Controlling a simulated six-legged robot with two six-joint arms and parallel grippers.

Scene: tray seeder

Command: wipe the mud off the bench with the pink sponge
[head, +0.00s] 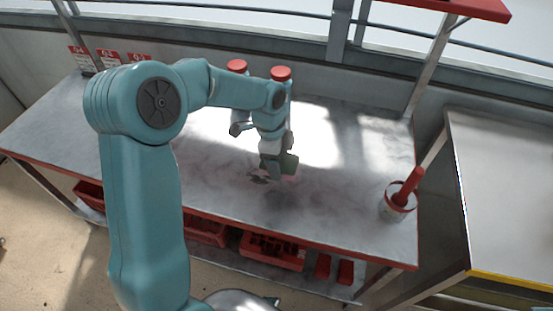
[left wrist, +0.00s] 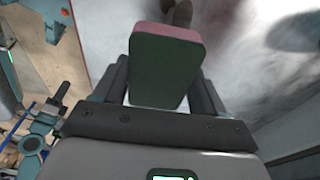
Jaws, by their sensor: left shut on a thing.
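The pink sponge (head: 289,163), with a dark green face, is in my left gripper (head: 274,166). In the left wrist view the sponge (left wrist: 165,68) sits between the two fingers, green side toward the camera and pink along its far edge. My left gripper is shut on it, low over the middle of the grey bench (head: 340,205). I cannot tell whether the sponge touches the bench. A dark mud patch (head: 258,179) lies on the bench just left of the gripper, with faint smears around it. My right gripper is not in view.
Two red-capped containers (head: 281,73) stand behind my left arm, partly hidden by it. A pot with a red handle (head: 400,200) stands at the bench's right end. Red crates (head: 272,250) sit below. The bench between gripper and pot is clear.

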